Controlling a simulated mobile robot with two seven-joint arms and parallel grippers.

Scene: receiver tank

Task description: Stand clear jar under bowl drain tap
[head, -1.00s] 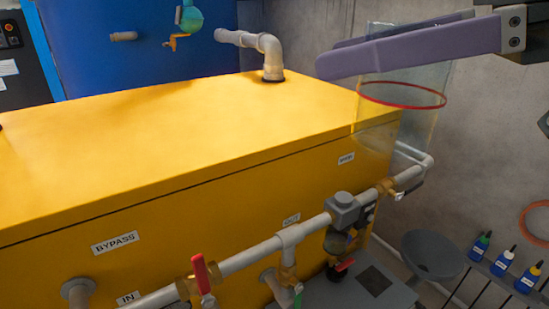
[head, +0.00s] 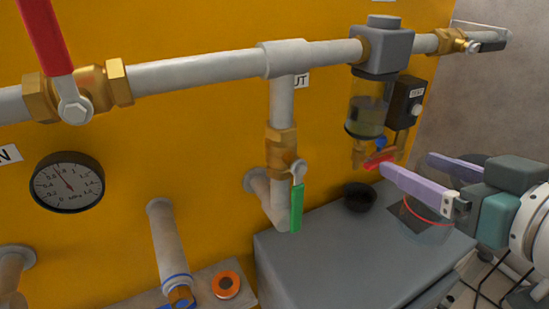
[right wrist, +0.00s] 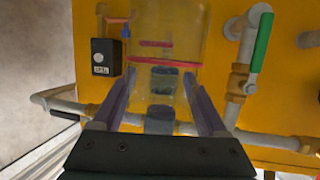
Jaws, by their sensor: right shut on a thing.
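The clear jar (head: 428,232) with a red ring is held in my right gripper (head: 409,165), between its purple fingers. It is just above or at the grey top, right of the drain tap; contact is unclear. In the right wrist view the jar (right wrist: 165,48) shows between the fingers (right wrist: 160,80). The clear bowl (head: 366,117) hangs under a grey head on the pipe. Its drain tap (head: 378,159) has a red handle at the bottom. The jar appears beside the tap, not clearly under it. My left gripper is out of view.
A black cup (head: 360,197) stands on the grey top (head: 330,255) below the bowl. A black test box (head: 409,103) is right of the bowl. A green-handled valve (head: 297,205) and a gauge (head: 67,182) are to the left. The front of the grey top is clear.

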